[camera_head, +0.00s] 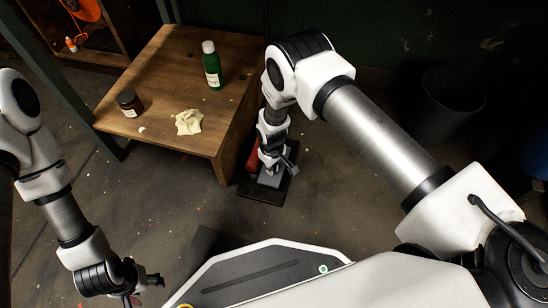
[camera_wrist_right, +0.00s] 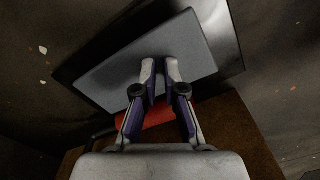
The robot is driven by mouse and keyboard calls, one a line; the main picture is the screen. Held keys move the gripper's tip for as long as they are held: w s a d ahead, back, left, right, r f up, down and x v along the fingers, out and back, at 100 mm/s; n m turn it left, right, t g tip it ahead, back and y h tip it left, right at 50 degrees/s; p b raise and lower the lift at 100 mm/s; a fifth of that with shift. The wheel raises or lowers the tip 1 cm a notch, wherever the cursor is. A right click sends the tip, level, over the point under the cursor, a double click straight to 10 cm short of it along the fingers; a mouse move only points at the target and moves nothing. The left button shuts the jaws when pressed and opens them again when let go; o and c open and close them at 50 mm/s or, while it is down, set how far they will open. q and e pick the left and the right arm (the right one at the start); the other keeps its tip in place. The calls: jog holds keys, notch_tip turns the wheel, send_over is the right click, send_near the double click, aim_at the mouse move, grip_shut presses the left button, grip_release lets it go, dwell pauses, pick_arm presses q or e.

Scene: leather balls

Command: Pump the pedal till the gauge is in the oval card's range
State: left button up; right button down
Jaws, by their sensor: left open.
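The foot pump stands on the floor beside the wooden table. Its grey pedal (camera_head: 271,178) shows in the head view, partly hidden by my right gripper (camera_head: 272,162). The pedal plate (camera_wrist_right: 120,75) fills much of the right wrist view, over a black base (camera_wrist_right: 232,50). A red cylinder (camera_wrist_right: 205,110) lies at its near side. My right gripper (camera_wrist_right: 160,66) has its fingertips together over the pedal; I cannot tell whether they touch it. My left gripper (camera_head: 148,288) is open and empty, low at the left. I see neither gauge nor oval card.
The wooden table (camera_head: 165,60) holds a green bottle (camera_head: 212,68), a dark jar (camera_head: 129,103) and a crumpled cloth (camera_head: 188,122). A dark bin (camera_head: 450,105) stands at the right. An orange reel (camera_head: 84,8) is at the back left.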

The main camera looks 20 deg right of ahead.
jog(key=shift+w+r+p, duration=0.1)
jog(key=shift+r+p, duration=2.2)
jog(key=shift+p, duration=0.15)
notch_tip(320, 180, up, 5)
jog(key=p, duration=0.4)
jog(key=shift+p, duration=0.3)
